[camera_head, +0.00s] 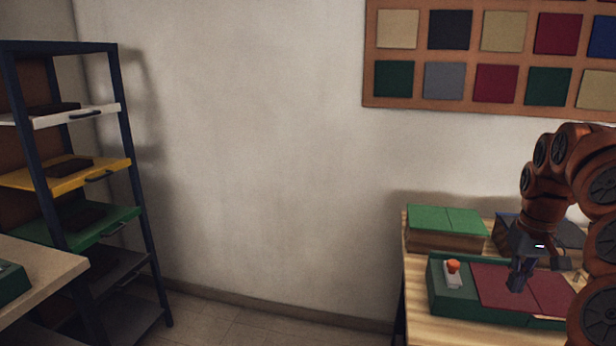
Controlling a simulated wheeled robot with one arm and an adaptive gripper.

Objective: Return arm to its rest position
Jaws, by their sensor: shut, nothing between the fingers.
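My orange-brown arm comes in from the right edge. My gripper (518,277) is dark, points down and is shut with nothing in it. It is over the red panels (497,287) of a green box on the wooden table. I cannot tell whether the fingertips touch the red surface. The green box (447,304) carries a small white switch block with an orange button (453,266) at its left end, to the left of my gripper. My arm hides the right end of the box.
A green-topped block (445,221) and a dark box (508,232) stand behind on the wooden table (416,270). A shelf rack (137,185) with coloured trays and a pale table (40,268) are at left. A swatch board (480,100) hangs on the wall. The middle floor is clear.

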